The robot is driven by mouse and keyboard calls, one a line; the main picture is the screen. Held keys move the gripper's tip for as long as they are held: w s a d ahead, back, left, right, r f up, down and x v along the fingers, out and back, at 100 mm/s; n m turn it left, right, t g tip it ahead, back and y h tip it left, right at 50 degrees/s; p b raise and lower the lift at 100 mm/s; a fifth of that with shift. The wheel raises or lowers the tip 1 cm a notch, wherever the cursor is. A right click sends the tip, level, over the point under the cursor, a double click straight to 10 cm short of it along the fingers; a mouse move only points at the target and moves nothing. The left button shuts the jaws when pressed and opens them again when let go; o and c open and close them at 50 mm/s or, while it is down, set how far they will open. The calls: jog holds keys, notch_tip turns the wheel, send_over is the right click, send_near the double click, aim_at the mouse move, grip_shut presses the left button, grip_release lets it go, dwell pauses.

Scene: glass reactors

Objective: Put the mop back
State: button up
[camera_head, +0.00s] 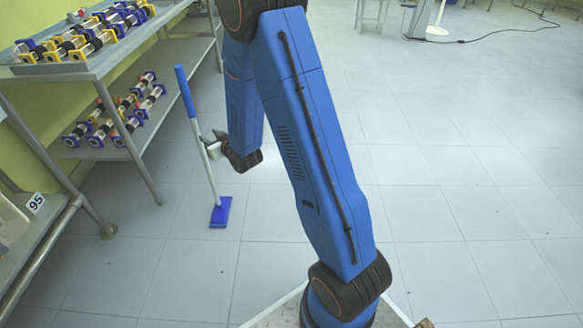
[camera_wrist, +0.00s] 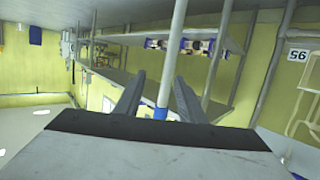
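The mop stands with its flat blue head (camera_head: 221,212) on the tiled floor. Its white pole (camera_head: 205,160) rises slightly tilted to the left, with a blue grip (camera_head: 185,92) at the top. My gripper (camera_head: 212,146) is at the middle of the pole, well above the floor. In the wrist view the white pole (camera_wrist: 171,55) runs between the two fingers of my gripper (camera_wrist: 160,78). The fingers stand apart with gaps visible beside the pole, so the gripper looks open around it. A blue part (camera_wrist: 160,112) of the mop shows low between the fingers.
A metal rack (camera_head: 105,62) with several glass reactors (camera_head: 78,42) on two levels stands left of the mop. The floor (camera_head: 460,170) to the right is clear.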

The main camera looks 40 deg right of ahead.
jog(key=s+d+r+m+g+h, duration=0.1)
jog(key=s+d+r+g, duration=0.15)
jog(key=s+r, duration=0.6)
jog(key=s+d+r+g+h, duration=0.1)
jog(key=s+r+g, duration=0.2)
jog(key=s+r, duration=0.5)
jog(key=s+r+g, duration=0.1)
jog(key=s+g, duration=0.1)
jog(key=s, duration=1.4)
jog(key=s+r+g, duration=0.2)
jog(key=s, duration=1.3)
jog(key=shift+s+d+r+m+g, duration=0.15)
jog(key=shift+s+r+m+g, duration=0.1)
jog(key=shift+s+m+g, duration=0.15)
jog(key=shift+w, duration=0.1)
